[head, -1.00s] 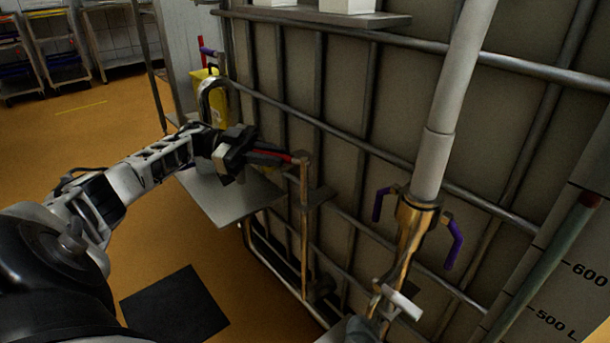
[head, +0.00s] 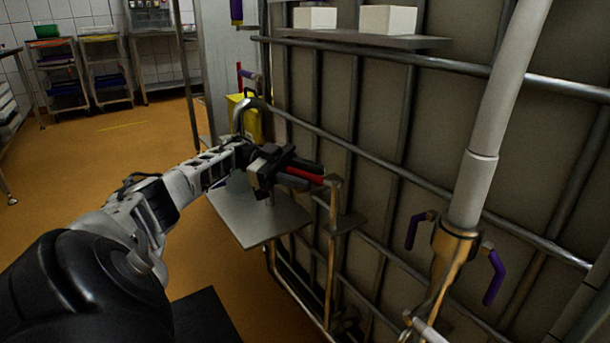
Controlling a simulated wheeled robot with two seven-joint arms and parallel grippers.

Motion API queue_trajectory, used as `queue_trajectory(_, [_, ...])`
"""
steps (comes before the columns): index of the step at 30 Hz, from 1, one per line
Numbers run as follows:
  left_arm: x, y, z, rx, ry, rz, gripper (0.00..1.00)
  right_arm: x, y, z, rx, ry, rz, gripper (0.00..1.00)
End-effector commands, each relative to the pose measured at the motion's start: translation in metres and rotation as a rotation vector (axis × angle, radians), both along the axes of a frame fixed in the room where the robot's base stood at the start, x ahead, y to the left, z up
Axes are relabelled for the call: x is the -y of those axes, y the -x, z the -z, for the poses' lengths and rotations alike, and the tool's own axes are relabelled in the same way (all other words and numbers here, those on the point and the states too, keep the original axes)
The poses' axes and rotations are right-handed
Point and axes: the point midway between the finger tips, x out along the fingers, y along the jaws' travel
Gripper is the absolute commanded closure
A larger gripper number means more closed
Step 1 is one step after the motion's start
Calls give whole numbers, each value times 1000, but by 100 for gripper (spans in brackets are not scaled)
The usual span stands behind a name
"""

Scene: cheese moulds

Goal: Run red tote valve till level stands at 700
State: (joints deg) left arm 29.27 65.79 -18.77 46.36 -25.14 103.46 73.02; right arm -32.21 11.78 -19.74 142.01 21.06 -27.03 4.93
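The tote is a large tank panel (head: 470,130) inside a metal bar cage. A red valve handle (head: 304,175) sits at the top of a thin brass-coloured upright pipe (head: 332,225) in front of the cage. My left gripper (head: 300,175) reaches in from the left, its dark fingers on both sides of the red handle, and looks shut on it. The level scale's numbers are out of view; only a blank grey strip (head: 588,290) shows at the lower right edge. My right gripper does not show.
A thick pale pipe (head: 482,150) runs down to a brass coupling (head: 455,245) with purple levers (head: 494,278). A grey plate (head: 262,215) lies below my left gripper. White blocks (head: 388,20) stand on a shelf (head: 350,37). Orange floor (head: 100,160) is open at left.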

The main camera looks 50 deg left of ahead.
Motion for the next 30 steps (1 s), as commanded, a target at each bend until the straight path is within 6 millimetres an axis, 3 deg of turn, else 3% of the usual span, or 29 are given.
queue_trajectory(8, [0,0,-7,1,-1,0,62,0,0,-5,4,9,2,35])
queue_trajectory(11, [-1,0,-23,2,-1,-1,62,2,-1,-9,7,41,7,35])
queue_trajectory(13, [-1,0,-38,1,-2,-1,62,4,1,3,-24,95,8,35])
queue_trajectory(30, [35,33,-90,-8,-4,1,62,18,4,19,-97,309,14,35])
